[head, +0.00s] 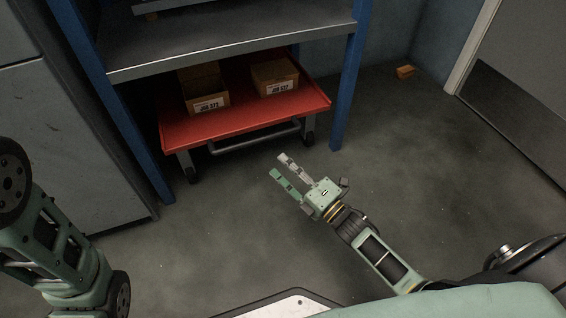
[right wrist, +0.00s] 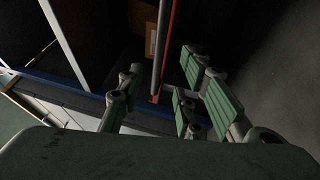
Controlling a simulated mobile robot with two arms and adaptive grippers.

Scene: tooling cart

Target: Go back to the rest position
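My right gripper (head: 287,173) is over the bare floor, in front of the red cart, with its fingers spread and nothing between them. It also shows in the right wrist view (right wrist: 160,90), where the green finger pads stand apart. My left arm comes in at the left edge of the head view, but its gripper is not visible. The red cart (head: 240,119) stands under the shelf. It holds two cardboard boxes, one on the left (head: 206,92) and one on the right (head: 274,77), each with a white label.
A blue-posted rack with a grey shelf (head: 230,38) stands over the cart. A grey cabinet (head: 60,150) is at the left. A small orange-brown block (head: 405,71) lies on the floor near the back wall. A door (head: 525,70) is at the right. The floor (head: 420,170) between is clear.

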